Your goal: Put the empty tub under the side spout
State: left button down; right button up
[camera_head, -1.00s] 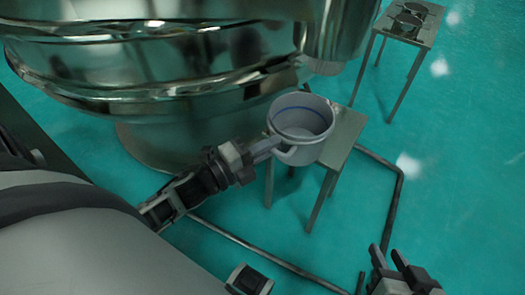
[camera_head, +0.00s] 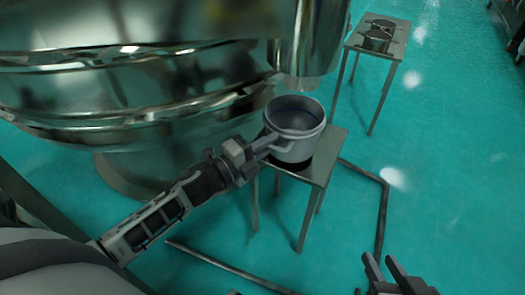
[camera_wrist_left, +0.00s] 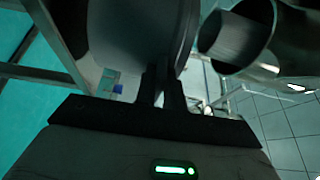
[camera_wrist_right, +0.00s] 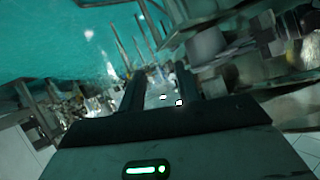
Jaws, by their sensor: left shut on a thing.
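The grey tub (camera_head: 292,148) is round, open-topped and looks empty. It is over the small metal table (camera_head: 325,150) beside the sieve; I cannot tell whether its base touches the tabletop. My left gripper (camera_head: 264,147) is shut on the tub's handle, on the near left side. In the left wrist view the tub wall (camera_wrist_left: 125,40) fills the area before the fingers (camera_wrist_left: 160,85). The shiny side spout (camera_head: 305,78) hangs just behind and above the tub; its round opening (camera_wrist_left: 238,40) shows in the left wrist view. My right gripper (camera_head: 383,270) is open and empty, low at right.
The large polished sieve (camera_head: 130,100) fills the upper left. A second metal table (camera_head: 395,48) holding dark round items (camera_head: 378,38) stands at the back right. A dark floor rail (camera_head: 382,215) runs around the near table. The green floor to the right is mostly clear.

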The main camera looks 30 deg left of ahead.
pick_arm(q)
jog(key=shift+w+b, duration=0.3)
jog(key=shift+w, duration=0.85)
jog(key=shift+w+d+b, duration=0.1)
jog(key=shift+w+b, duration=0.25)
jog(key=shift+w, duration=0.85)
jog(key=shift+f, duration=0.25)
jog(key=shift+f+b, duration=0.25)
jog(key=shift+b, duration=0.1)
pick_arm(e)
jog(key=shift+s+a+r+t+y, duration=0.1)
jog(key=shift+a+r+t+y, duration=0.1)
jog(key=shift+r, duration=0.2)
jog(key=shift+a+r+t+y, duration=0.15)
jog(key=shift+r+t+y, duration=0.05)
jog(key=shift+r, duration=0.2)
pick_arm(q)
jog(key=shift+f+b, duration=0.35)
pick_arm(e)
jog(key=shift+f, duration=0.35)
pick_arm(q)
jog(key=c, duration=1.4)
grip_release()
jog(key=shift+f, duration=0.1)
pick_arm(e)
jog(key=shift+r, duration=0.1)
